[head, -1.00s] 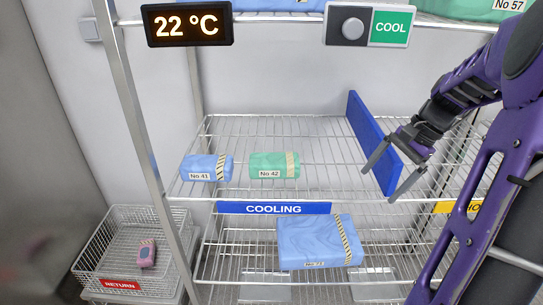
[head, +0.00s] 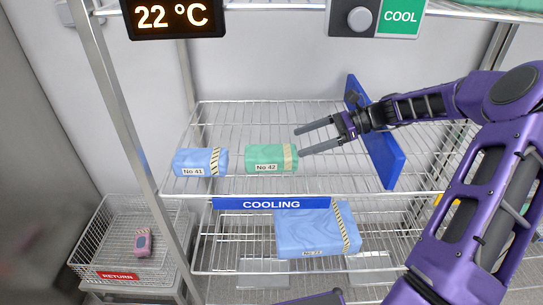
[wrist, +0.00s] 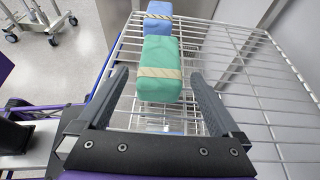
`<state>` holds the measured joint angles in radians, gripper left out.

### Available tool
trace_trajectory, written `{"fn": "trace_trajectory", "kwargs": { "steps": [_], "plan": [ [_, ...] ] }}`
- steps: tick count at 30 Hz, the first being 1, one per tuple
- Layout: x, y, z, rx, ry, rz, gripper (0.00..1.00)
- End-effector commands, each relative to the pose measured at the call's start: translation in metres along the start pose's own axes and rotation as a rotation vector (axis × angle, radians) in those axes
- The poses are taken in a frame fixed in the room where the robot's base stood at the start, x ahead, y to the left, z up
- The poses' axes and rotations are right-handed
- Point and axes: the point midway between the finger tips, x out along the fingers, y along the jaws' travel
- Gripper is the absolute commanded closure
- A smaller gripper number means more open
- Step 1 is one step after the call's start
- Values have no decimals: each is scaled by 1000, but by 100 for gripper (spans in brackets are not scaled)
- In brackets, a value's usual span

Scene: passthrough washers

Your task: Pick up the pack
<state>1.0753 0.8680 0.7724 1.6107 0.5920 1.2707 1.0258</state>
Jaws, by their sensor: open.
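I see no contact.
A blue upright divider (head: 384,150) stands on the shelf, beneath and behind my forearm. A larger blue pack (head: 312,230) lies on the shelf below. A wire RETURN basket (head: 88,238) holding a pink pack (head: 143,242) stands lower left.

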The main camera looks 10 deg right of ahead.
Motion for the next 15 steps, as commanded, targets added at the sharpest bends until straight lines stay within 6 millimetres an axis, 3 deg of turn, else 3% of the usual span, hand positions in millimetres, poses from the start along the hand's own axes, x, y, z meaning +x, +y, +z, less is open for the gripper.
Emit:
{"fn": "trace_trajectory", "kwargs": {
  "steps": [6,15],
  "plan": [
    [38,1,-1,-1,0,4,0],
    [65,0,-2,-1,0,4,0]
  ]
}}
